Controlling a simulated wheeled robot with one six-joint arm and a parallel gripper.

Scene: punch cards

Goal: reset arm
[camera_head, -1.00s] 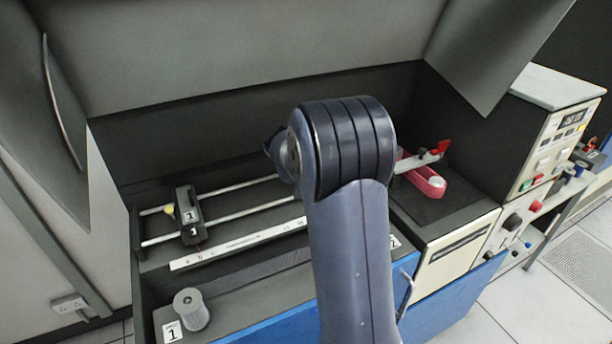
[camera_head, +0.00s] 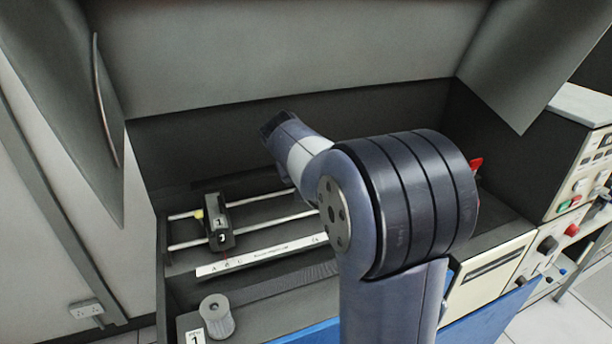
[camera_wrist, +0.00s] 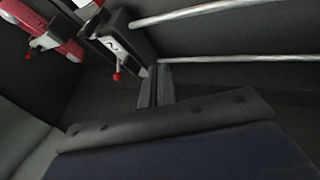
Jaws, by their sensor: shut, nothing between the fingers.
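My arm (camera_head: 395,200) rises in the middle of the head view, with its forearm pointing up and left over the machine. My gripper (camera_wrist: 155,72) shows in the wrist view as two dark fingers lying together, with nothing between them. They appear apart from the nearby parts, though the depth is hard to judge. The fingertips are not clearly visible in the head view.
A black slider block (camera_head: 219,222) marked 1 sits on two metal rails (camera_head: 265,199) above a white lettered strip (camera_head: 262,254). A grey spool (camera_head: 217,315) stands in front. The wrist view shows a block (camera_wrist: 112,45) marked 2 and a pink part (camera_wrist: 50,30).

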